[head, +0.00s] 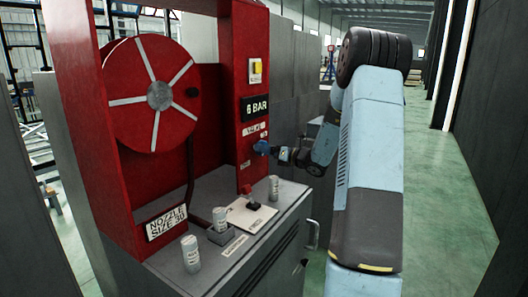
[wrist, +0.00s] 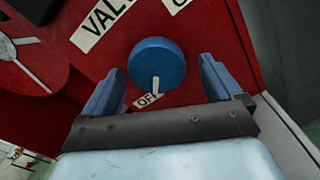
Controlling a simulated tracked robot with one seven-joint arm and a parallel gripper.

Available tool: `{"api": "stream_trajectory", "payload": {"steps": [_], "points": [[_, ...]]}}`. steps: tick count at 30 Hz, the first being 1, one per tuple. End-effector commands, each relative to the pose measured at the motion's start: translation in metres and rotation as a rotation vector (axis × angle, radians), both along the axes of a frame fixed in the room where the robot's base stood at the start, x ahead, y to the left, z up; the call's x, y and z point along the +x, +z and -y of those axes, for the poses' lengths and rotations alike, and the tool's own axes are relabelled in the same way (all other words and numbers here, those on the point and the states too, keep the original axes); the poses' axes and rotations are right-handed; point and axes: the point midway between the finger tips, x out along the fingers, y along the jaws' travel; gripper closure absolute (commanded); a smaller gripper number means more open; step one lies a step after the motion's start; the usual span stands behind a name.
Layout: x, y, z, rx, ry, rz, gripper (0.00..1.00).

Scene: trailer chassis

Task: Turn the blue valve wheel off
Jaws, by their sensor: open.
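The blue valve wheel (wrist: 156,60) sits on the red panel, between my gripper's fingers in the wrist view. A white pointer mark (wrist: 155,84) near its lower edge points down toward a small label reading "OF" (wrist: 147,101), whose end is cut off from sight. My gripper (wrist: 161,68) is open, one finger on each side of the wheel with gaps showing; I cannot tell how deep the fingers reach. In the head view the wheel (head: 261,147) is small, with my gripper (head: 275,151) just to its right.
A red hose reel (head: 135,112) fills the left of the red cabinet. Grey cylinders (head: 190,253) and a white plate with a dark knob (head: 250,215) stand on the grey counter (head: 170,275) below. Green floor (head: 432,200) on the right is clear.

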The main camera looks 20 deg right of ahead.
Motion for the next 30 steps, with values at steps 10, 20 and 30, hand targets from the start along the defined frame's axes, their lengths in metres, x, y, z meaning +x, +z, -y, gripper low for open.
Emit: {"api": "stream_trajectory", "payload": {"steps": [10,20,30], "points": [[-0.057,-0.001,0.039,0.001,-0.003,-0.002,0.07],[-0.091,-0.002,0.061,0.0,-0.002,-0.003,0.07],[-0.094,-0.002,0.063,0.001,0.0,-0.002,0.07]]}}
